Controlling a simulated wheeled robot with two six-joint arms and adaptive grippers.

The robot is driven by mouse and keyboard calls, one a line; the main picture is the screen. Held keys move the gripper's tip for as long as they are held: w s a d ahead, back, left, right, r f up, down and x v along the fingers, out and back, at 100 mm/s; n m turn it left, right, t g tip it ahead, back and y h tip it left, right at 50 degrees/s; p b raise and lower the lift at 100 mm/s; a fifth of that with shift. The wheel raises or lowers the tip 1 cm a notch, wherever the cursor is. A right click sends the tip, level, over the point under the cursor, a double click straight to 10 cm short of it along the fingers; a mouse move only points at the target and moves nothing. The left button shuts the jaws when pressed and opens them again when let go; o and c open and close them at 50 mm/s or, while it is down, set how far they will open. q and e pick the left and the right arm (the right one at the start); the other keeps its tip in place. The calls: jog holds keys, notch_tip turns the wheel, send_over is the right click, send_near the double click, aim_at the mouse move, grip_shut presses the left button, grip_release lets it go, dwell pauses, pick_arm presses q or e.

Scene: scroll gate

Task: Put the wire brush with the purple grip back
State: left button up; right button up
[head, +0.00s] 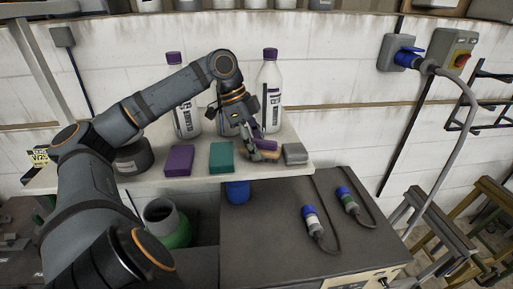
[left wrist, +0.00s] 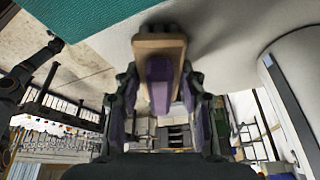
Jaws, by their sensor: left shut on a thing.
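The wire brush, with a wooden body (left wrist: 160,45) and a purple grip (left wrist: 159,85), is between the fingers of my left gripper (head: 262,150). In the left wrist view my left gripper (left wrist: 160,105) is shut on it. In the head view the brush (head: 266,145) is at the front right part of the pale shelf (head: 225,179), between a teal block and a grey block. Whether the brush touches the shelf cannot be told. Its bristles cannot be made out. My right gripper is in neither view.
A teal block (head: 221,158) and a purple block (head: 179,160) lie left of the brush, a grey block (head: 295,153) right. White bottles with purple caps (head: 270,90) stand behind. A dark round tin (head: 130,158) is further left. Below are a bench (head: 275,250) and cable plugs (head: 313,222).

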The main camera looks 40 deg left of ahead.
pick_arm(q)
jog(key=shift+f, duration=0.15)
jog(key=o, duration=1.2)
jog(key=shift+r, duration=0.4)
jog(key=p+v, duration=0.4)
jog(key=v, duration=0.7)
jog(key=shift+a+r+p, duration=0.2)
jog(key=shift+r+p, duration=0.1)
jog(key=shift+p, duration=0.1)
jog(key=shift+d+f, duration=0.1)
